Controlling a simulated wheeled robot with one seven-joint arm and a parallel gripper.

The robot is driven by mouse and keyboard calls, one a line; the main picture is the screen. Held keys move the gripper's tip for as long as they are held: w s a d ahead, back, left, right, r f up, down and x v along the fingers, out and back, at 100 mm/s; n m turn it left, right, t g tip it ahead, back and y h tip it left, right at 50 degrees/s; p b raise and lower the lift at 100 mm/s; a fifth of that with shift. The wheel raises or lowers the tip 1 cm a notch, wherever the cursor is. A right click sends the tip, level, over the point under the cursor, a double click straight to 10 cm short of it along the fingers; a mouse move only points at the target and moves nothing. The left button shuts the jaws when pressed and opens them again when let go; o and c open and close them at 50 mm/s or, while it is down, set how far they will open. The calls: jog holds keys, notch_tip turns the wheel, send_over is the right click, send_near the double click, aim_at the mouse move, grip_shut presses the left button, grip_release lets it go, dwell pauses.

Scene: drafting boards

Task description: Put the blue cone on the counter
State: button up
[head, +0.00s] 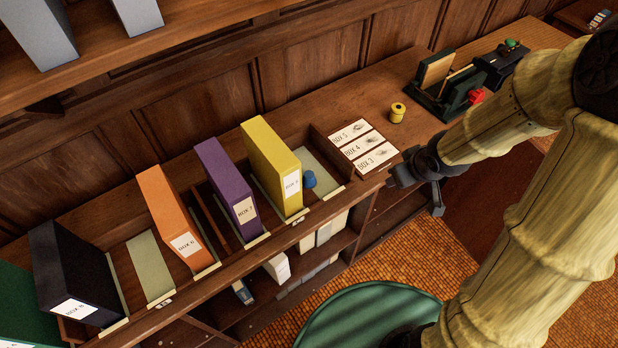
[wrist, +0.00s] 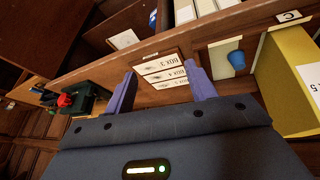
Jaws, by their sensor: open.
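The blue cone (head: 309,178) is small and stands on a pale strip in the slot just right of the yellow box file (head: 272,165). It also shows in the wrist view (wrist: 236,60), right of my fingers. The brown wooden counter (head: 372,95) runs along the panelled wall to the upper right of the slots. My gripper (head: 392,181) is open, with nothing between its fingers. It is at the counter's front edge by the box labels, to the right of the cone and apart from it. In the wrist view my purple fingers (wrist: 161,75) frame the labels.
Purple (head: 228,190), orange (head: 178,220) and black (head: 75,270) box files stand left of the yellow one. Label cards (head: 358,145) lie right of the cone's slot. A yellow spool (head: 397,112) and a dark green rack (head: 455,90) stand farther right. A green round seat (head: 365,315) is below.

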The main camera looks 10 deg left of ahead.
jog(key=w+a+f+n+y, duration=0.2)
jog(key=a+n+y, duration=0.1)
jog(key=a, duration=0.3)
jog(key=n+g+y, duration=0.2)
jog(key=n+y, duration=0.2)
send_near(309, 173)
jog(key=v, duration=0.6)
jog(key=shift+s+a, duration=0.1)
jog(key=shift+a, duration=0.25)
jog(key=b+x, duration=0.3)
jog(key=x, duration=0.8)
jog(key=shift+f, duration=0.3)
jog(key=shift+w+a+f, duration=0.2)
jog(key=shift+a+f, duration=0.05)
